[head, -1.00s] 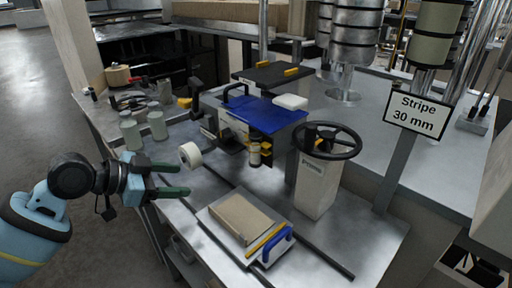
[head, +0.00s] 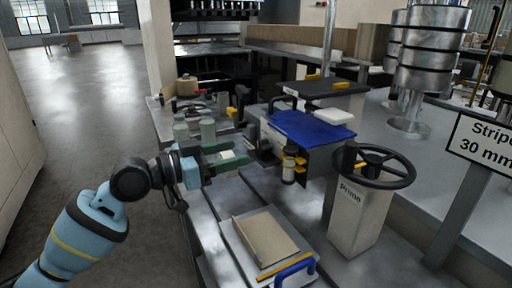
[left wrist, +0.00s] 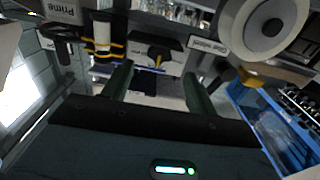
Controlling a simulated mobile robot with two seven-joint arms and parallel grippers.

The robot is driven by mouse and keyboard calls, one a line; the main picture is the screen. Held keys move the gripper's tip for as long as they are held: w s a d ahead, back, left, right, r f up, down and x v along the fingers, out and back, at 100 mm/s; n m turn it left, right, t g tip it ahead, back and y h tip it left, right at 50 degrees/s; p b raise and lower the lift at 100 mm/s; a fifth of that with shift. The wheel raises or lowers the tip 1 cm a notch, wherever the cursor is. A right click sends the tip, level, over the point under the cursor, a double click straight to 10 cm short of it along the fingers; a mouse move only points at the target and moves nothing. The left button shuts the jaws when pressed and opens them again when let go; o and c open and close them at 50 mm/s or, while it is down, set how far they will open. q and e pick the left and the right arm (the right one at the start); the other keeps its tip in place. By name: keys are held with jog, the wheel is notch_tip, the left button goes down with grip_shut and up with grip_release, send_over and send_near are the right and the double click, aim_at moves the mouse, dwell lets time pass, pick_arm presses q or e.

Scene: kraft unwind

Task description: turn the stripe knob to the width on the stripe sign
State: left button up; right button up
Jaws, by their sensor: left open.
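The stripe sign (head: 484,142) reads "Stripe 30 mm"; the head view cuts off its right edge. My left gripper (head: 240,152) is open, its green fingers pointing at the front of the blue-topped machine (head: 308,125). In the left wrist view, a dark knob-like part with a yellow mark (left wrist: 157,58) lies ahead between the open fingertips (left wrist: 158,70). It looks like the stripe knob, but I cannot read its scale or setting. I cannot tell whether the fingers touch it. My right gripper is not in view.
A black handwheel (head: 372,167) tops a post labelled "Prime" at the right. A small roller with yellow bands (head: 289,166) is beside the machine. A tan block (head: 264,241) lies on a plate in front.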

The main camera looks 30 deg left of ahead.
aim_at(258, 147)
pick_arm(q)
jog(key=x, duration=0.5)
jog(key=shift+r+p, duration=0.1)
jog(key=shift+p, duration=0.25)
jog(key=shift+w+d, duration=0.4)
jog(key=shift+w, duration=0.1)
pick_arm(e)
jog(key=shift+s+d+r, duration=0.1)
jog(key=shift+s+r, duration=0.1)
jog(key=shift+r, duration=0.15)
pick_arm(q)
jog(key=shift+c, duration=0.5)
